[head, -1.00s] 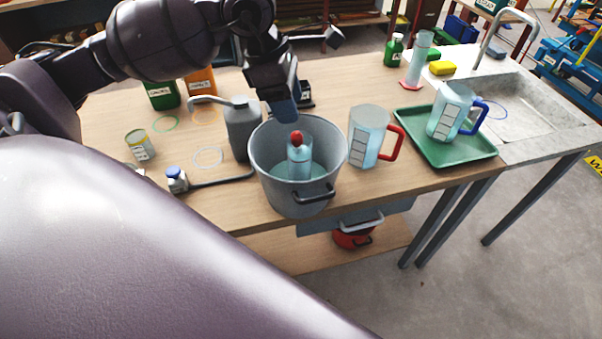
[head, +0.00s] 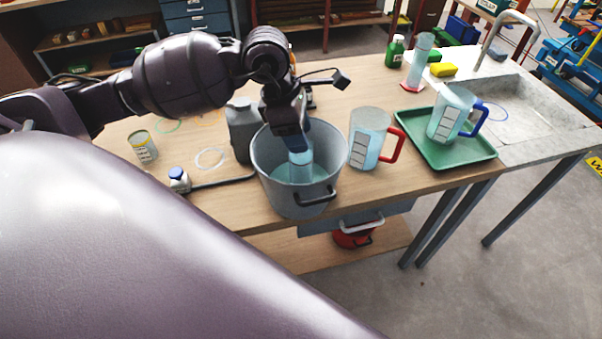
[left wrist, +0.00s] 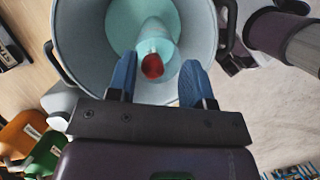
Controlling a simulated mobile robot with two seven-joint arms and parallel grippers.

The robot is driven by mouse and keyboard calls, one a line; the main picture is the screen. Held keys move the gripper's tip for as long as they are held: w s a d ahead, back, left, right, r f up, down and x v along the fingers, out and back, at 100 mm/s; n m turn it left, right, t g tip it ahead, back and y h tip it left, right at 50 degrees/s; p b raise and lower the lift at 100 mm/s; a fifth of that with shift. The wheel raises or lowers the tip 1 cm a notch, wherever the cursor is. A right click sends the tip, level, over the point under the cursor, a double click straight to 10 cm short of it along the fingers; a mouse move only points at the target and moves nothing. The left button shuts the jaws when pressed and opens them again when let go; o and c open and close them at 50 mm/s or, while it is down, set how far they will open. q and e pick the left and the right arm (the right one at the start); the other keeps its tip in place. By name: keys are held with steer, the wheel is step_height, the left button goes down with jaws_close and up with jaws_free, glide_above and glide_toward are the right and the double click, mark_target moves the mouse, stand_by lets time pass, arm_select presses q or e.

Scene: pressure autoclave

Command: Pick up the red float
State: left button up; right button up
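The red float (left wrist: 152,66) shows in the left wrist view, on top of a clear cylinder (head: 301,167) that stands in water inside a grey pot (head: 268,184). In the head view the float is hidden behind my left gripper (head: 297,150). In the left wrist view my left gripper (left wrist: 158,80) is open, with a blue finger on each side of the float and clear gaps. I cannot tell how far the fingertips are from the float in depth. My right gripper is not in view.
A clear jug with a red handle (head: 367,140) stands right of the pot. A grey can (head: 241,130) stands close on its left. A green tray (head: 423,149) holds a jug with a blue handle (head: 449,114). The front table edge is near the pot.

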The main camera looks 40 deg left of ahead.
arm_select(q)
steer(key=shift+s+f, duration=0.2)
steer(key=shift+f, duration=0.05)
jaws_close()
